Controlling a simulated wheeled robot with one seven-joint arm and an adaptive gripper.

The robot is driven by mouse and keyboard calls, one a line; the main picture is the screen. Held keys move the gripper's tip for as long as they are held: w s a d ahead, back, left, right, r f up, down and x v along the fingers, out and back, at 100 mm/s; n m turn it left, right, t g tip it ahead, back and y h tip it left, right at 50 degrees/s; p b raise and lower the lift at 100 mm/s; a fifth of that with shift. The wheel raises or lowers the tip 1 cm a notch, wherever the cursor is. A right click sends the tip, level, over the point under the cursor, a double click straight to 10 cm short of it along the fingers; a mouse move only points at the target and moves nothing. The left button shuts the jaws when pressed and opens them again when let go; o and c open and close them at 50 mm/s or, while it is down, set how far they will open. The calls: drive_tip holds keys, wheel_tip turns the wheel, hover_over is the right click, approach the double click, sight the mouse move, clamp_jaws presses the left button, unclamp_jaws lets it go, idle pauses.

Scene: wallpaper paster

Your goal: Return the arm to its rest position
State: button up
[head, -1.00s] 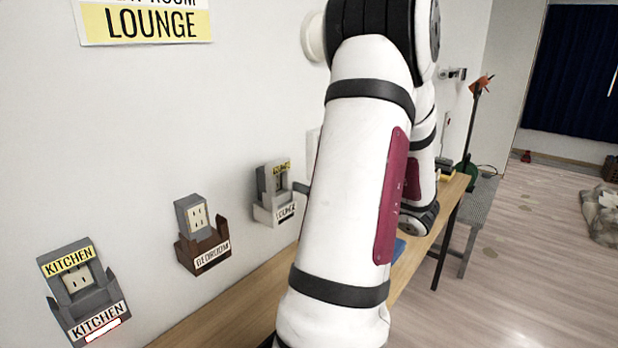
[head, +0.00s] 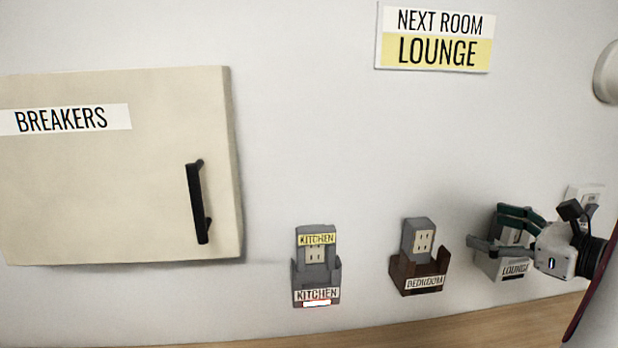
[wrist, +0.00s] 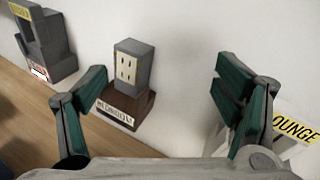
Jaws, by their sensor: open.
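My gripper (head: 484,225) is at the right of the head view, in front of the grey LOUNGE holder (head: 490,264) on the wall, and partly hides it. Its green fingers are spread with nothing between them. In the wrist view my gripper (wrist: 158,84) has one finger on each side, and the grey BEDROOM socket block (wrist: 133,65) shows beyond the gap, apart from the fingers. My arm runs off the right edge of the head view, so most of it is hidden.
The brown BEDROOM holder (head: 408,282) and grey KITCHEN holder (head: 303,285) hold socket blocks left of my gripper. A shut BREAKERS cabinet (head: 110,190) with a black handle (head: 197,203) juts at far left. A wooden top (head: 470,328) runs below.

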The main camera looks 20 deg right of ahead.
drive_tip(key=w+a+n+g+y+p, duration=0.15)
drive_tip(key=a+n+g+y, duration=0.9)
drive_tip(key=a, duration=1.35)
drive_tip(key=s+a+r+n+h+p, duration=0.1)
drive_tip(key=s+a+n+h, duration=0.3)
drive_tip(key=n, duration=0.7)
drive_tip(key=s+a+r+n+g+h, duration=0.1)
drive_tip(key=s+a+n+h, duration=0.4)
drive_tip(key=n+h, duration=0.3)
drive_tip(key=shift+s+n+p, duration=0.4)
drive_tip(key=shift+s+n, duration=0.4)
drive_tip(key=shift+n, duration=0.75)
drive_tip(key=shift+g, duration=0.25)
